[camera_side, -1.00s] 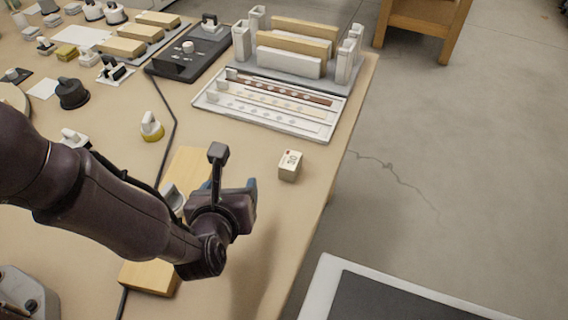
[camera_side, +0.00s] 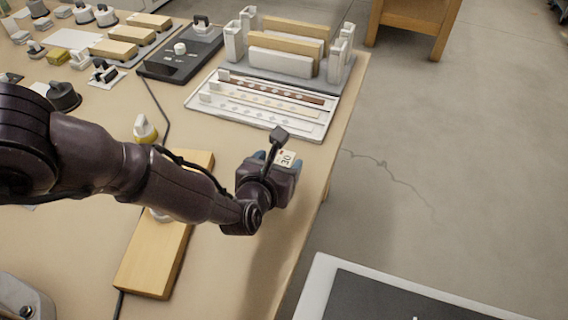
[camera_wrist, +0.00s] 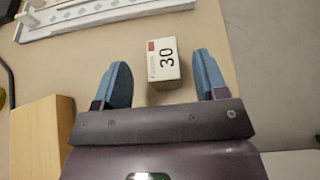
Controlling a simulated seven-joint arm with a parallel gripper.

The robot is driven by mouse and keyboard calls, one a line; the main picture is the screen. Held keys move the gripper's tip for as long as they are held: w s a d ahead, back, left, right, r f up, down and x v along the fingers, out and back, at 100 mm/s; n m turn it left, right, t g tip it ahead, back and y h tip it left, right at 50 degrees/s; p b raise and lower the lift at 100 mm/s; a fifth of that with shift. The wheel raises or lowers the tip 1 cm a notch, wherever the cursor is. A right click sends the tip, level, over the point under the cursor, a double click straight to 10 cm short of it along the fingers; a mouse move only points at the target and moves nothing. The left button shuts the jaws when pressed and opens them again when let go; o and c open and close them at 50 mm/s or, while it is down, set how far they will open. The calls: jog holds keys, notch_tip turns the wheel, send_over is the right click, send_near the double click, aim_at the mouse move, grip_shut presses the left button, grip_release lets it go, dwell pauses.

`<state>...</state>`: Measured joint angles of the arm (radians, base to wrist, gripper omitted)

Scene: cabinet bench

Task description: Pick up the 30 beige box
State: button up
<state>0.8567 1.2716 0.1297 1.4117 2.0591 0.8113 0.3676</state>
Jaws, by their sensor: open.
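The beige box marked 30 (camera_wrist: 163,60) sits on the bench between the two blue fingers in the wrist view, toward their tips. A gap shows on each side of it, wider on the left. My gripper (camera_wrist: 160,75) is open and is not closed on anything. In the side view the box (camera_side: 286,158) shows just past my gripper (camera_side: 271,160), near the bench's right edge. Its lower part is hidden there by my gripper.
A wooden block (camera_side: 152,262) lies on the bench left of my gripper; it also shows in the wrist view (camera_wrist: 38,140). A white tray with strips (camera_side: 316,131) lies beyond the box. The bench edge drops to the floor (camera_side: 400,180) on the right.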

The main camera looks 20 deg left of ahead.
aim_at(286, 154)
jog(key=x, duration=0.4)
jog(key=shift+d, duration=0.1)
jog(key=c, duration=1.1)
jog(key=shift+o, duration=0.2)
jog(key=shift+r, duration=0.15)
